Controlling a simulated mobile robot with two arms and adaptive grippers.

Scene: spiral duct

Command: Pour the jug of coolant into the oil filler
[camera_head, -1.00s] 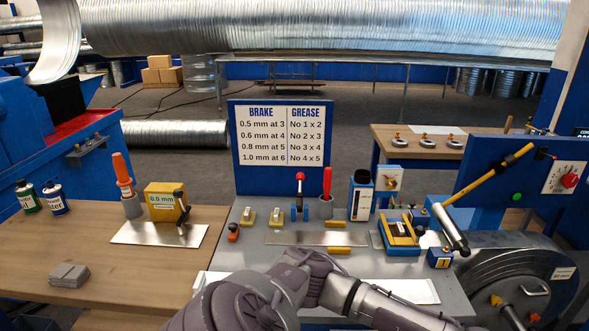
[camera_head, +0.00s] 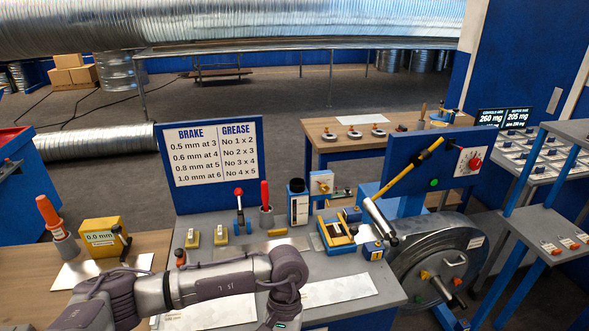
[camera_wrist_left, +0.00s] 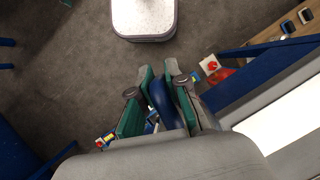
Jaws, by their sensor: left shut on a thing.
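In the left wrist view my left gripper (camera_wrist_left: 160,100) is shut on a smooth dark blue thing (camera_wrist_left: 163,100), held between its green-lined fingers. Only part of this thing shows, so I cannot tell whether it is the jug of coolant. In the head view my left arm crosses the near edge of the bench, and its gripper is below the picture. A blue and white container with a black round top (camera_head: 297,203) stands upright on the grey bench; I cannot tell whether it is the oil filler. No marked coolant jug shows. My right gripper is not in view.
The brake and grease sign (camera_head: 212,163) stands behind the grey bench (camera_head: 340,268). A red-handled tool (camera_head: 265,196) stands in a cup. A yellow-handled lever (camera_head: 413,168) and a large metal drum (camera_head: 432,262) are at the right. A grey shelf (camera_head: 535,210) is farther right.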

